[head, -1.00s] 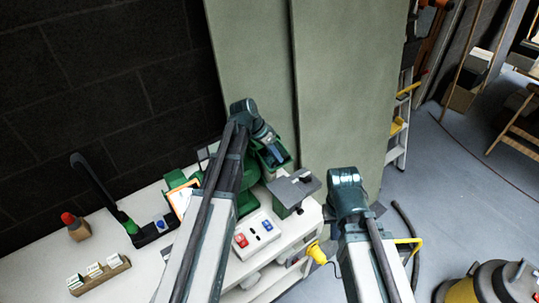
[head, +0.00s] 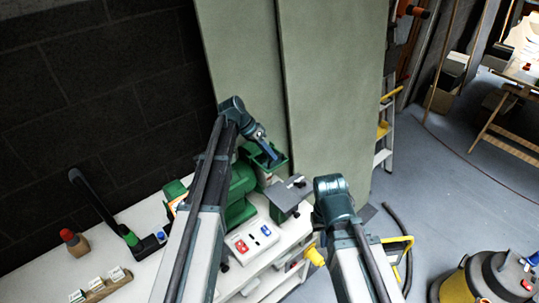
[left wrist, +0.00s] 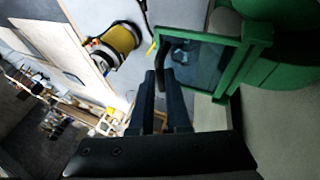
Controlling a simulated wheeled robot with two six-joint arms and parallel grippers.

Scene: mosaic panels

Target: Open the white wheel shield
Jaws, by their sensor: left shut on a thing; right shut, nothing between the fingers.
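The shield is a see-through pane in a green frame (left wrist: 243,52) on a green bench machine; the frame also shows in the head view (head: 276,164). In the wrist view it juts out from the machine's green body (head: 240,190). My left gripper (left wrist: 157,78) is at the shield's outer side, shut on a thin dark piece by the frame's edge, which looks like its handle. In the head view the left gripper (head: 267,148) is just above the frame. My right arm ends low right of the machine; its fingers are hidden. The white wheel cannot be made out.
A grey plate (head: 290,194) sticks out at the machine's right. A red-topped bottle (head: 73,242) stands on the bench at left. A tall grey-green cabinet (head: 335,90) is behind; a vacuum (head: 487,279) is on the floor.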

